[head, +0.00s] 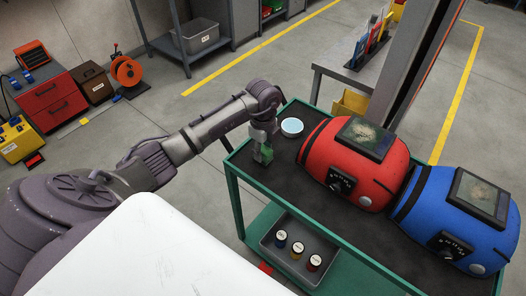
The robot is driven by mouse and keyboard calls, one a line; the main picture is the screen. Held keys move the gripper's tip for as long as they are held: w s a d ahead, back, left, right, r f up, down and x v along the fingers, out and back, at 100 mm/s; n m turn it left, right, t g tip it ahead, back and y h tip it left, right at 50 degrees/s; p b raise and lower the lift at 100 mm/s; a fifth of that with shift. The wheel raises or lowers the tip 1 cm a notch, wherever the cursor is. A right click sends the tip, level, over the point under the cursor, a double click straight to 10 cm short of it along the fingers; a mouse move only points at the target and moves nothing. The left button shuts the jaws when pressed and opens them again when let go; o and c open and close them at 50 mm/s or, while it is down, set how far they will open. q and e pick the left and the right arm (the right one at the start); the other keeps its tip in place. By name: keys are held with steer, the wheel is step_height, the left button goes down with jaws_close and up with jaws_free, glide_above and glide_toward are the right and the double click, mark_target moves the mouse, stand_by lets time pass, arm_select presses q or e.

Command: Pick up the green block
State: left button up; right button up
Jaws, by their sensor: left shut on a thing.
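The green block (266,154) is small and sits between the fingers of my left gripper (263,153). My left gripper points down over the left end of the cart's dark top and is shut on the block. The fingers hide part of the block. I cannot tell whether the block touches the cart top or hangs just above it. My right gripper is not in view.
The green cart (318,254) carries a light blue bowl (292,127), a red machine (340,175) and a blue machine (450,222). A grey tray (284,259) with small cans lies on its lower shelf. A dark post (408,65) rises behind.

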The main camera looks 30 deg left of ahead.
mark_target(264, 149)
arm_select(q)
steer(key=shift+w+r, duration=0.1)
steer(key=shift+r, duration=0.6)
step_height(264, 149, up, 3)
steer(key=shift+f+b, duration=0.1)
steer(key=shift+b, duration=0.4)
steer(key=d+r+b, duration=0.1)
steer(key=d+r, duration=0.5)
steer(key=d, duration=0.5)
steer(key=shift+s+d+r, duration=0.25)
steer(key=shift+d+r, duration=0.1)
steer(key=shift+r, duration=0.05)
